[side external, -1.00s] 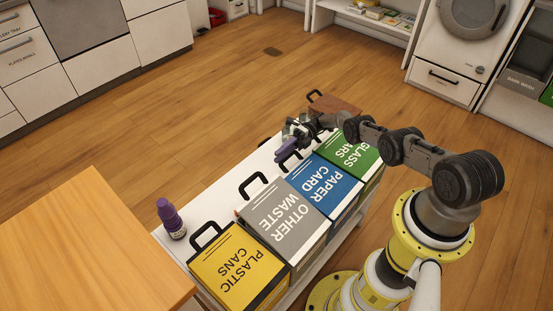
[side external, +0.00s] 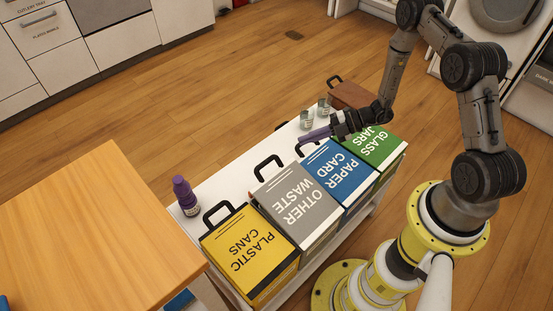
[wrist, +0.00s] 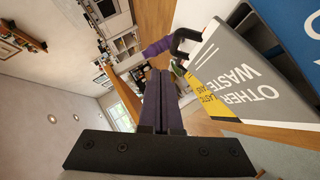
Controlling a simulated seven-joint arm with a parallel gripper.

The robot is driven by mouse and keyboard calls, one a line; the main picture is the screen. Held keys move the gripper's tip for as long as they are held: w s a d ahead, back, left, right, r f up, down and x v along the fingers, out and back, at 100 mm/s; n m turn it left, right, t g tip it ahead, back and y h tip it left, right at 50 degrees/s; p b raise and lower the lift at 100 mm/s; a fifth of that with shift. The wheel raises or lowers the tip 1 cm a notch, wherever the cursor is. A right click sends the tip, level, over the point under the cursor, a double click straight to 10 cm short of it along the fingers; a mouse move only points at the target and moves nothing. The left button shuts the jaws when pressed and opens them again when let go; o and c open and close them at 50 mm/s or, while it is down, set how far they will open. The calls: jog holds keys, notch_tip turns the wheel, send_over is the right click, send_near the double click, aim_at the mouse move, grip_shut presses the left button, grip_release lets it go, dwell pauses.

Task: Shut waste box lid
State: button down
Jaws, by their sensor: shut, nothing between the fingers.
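Four lidded waste boxes stand in a row: yellow PLASTIC CANS (side external: 250,250), grey OTHER WASTE (side external: 298,205), blue PAPER CARD (side external: 340,172) and green GLASS JARS (side external: 375,148). The grey lid (wrist: 245,75) and part of the yellow lid (wrist: 212,103) show in the wrist view. My gripper (side external: 303,138) has purple fingers, shut and empty, above the back edge of the blue box near its black handle. The fingers (wrist: 158,75) also show in the wrist view, left of the grey lid. Contact with the handle cannot be told.
A purple bottle (side external: 185,195) stands on the white bench behind the yellow box. Two small glass jars (side external: 306,120) and a brown box (side external: 352,95) stand at its far end. A wooden table (side external: 85,225) is at the left. Open floor lies behind.

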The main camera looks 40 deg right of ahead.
jog(key=s+a, duration=0.1)
jog(key=s, duration=0.2)
send_near(264, 165)
jog(key=shift+m+g+h, duration=0.3)
jog(key=shift+m+h, duration=0.1)
jog(key=a, duration=0.4)
jog(key=shift+a+r, duration=0.15)
jog(key=shift+r, duration=0.25)
jog(key=shift+w+f, duration=0.8)
jog(key=shift+w, duration=0.15)
jog(key=shift+w+f, duration=0.5)
jog(key=shift+w, duration=0.15)
notch_tip(264, 165, down, 6)
jog(key=w, duration=0.2)
jog(key=shift+g, duration=0.4)
jog(key=shift+r, duration=0.1)
